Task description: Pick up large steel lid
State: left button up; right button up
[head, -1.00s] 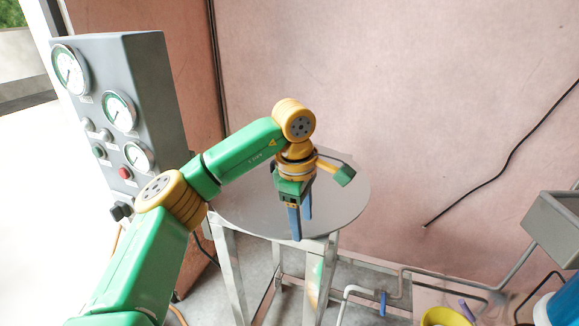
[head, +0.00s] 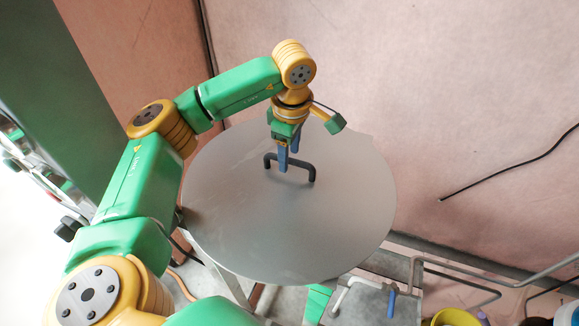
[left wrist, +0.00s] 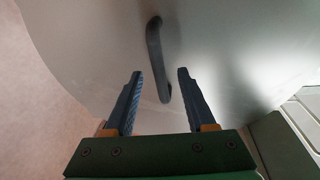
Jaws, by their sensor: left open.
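The large steel lid (head: 300,225) is a wide, flat grey disc lying on a metal stand, with a black bar handle (head: 312,176) standing up from its top. My left gripper (head: 289,165) points down over the lid at the handle. In the left wrist view its two blue fingers (left wrist: 160,72) are open and apart. The handle (left wrist: 154,45) lies beyond and between the fingertips there, with nothing gripped. In the head view the fingers overlap the handle, so contact cannot be told. My right gripper does not show.
A grey gauge panel (head: 45,80) stands at the left, close to my left arm. A pink wall (head: 450,80) rises behind the lid, with a black cable on it. Pipes and a blue valve handle (head: 391,303) are at the lower right.

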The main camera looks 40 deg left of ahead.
pick_arm(q)
notch_tip(320, 180, down, 2)
jog(key=shift+s+f, duration=0.1)
jog(key=shift+s, duration=0.05)
jog(key=shift+w+a+f, duration=0.25)
jog(key=shift+w+f, duration=0.15)
jog(key=shift+f, duration=0.05)
jog(key=c, duration=0.5)
jog(key=shift+s+r, duration=0.1)
grip_shut()
